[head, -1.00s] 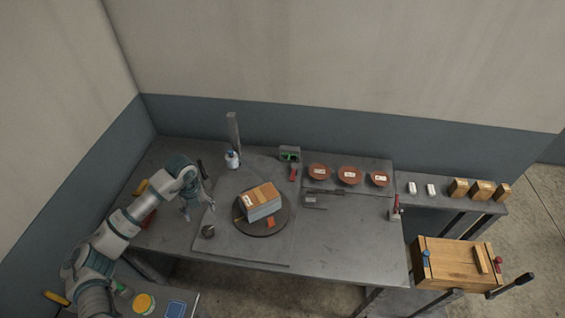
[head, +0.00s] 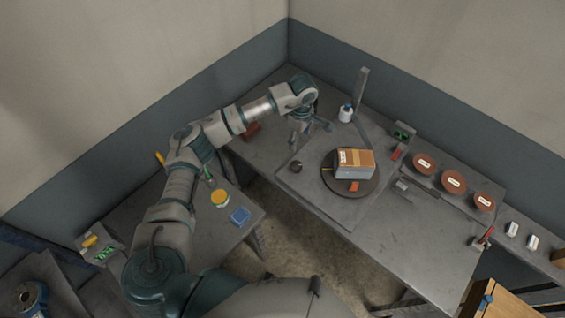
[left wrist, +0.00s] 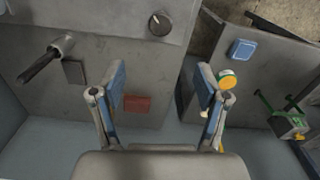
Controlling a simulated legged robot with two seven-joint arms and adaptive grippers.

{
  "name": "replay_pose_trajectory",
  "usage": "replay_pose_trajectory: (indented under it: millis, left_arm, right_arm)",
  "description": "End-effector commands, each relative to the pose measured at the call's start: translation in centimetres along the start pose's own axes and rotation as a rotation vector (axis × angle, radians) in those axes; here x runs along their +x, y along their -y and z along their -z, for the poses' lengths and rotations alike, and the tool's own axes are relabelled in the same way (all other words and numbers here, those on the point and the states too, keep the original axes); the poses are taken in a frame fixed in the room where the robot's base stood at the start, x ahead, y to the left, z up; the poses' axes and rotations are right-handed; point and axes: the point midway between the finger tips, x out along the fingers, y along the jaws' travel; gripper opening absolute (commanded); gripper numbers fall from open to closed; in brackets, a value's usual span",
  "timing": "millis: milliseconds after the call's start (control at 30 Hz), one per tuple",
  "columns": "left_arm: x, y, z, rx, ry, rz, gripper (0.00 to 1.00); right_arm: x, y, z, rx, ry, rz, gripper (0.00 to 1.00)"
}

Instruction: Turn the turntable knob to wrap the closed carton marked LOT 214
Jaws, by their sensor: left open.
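The carton (head: 355,164) has a brown top, grey sides and a white label too small to read. It sits on the round dark turntable (head: 338,186), with an orange-red tag at its front. The turntable's dark round knob (head: 296,166) is on the plate to the left of the disc. It also shows in the left wrist view (left wrist: 160,23), with a light mark on its face. My left gripper (head: 297,141) is near the knob, toward the wall side, apart from it. In the left wrist view its fingers (left wrist: 160,88) are spread and empty. My right gripper is out of view.
A post (head: 360,92) and white bottle (head: 346,113) stand behind the turntable. Red-brown discs (head: 453,182) line the right side. A red block (left wrist: 137,103) lies below the knob in the wrist view. A side table holds a yellow-lidded jar (head: 220,198) and blue pad (head: 240,215).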

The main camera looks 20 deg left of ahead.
Motion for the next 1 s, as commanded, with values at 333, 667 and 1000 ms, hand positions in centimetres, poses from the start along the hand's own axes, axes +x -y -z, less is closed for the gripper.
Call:
replay_pose_trajectory:
  millis: [333, 667, 1000]
  left_arm:
    - [1.4, -0.4, -0.9, 0.188, -0.006, 0.003, 0.74]
    - [8.9, -0.4, -0.9, 0.185, -0.005, 0.004, 0.74]
    - [15.5, -0.5, -0.8, 0.184, -0.005, 0.001, 0.74]
  right_arm:
    - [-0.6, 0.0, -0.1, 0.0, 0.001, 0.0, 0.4]
    - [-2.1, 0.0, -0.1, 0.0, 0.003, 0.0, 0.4]
    - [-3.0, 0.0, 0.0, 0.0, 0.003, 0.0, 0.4]
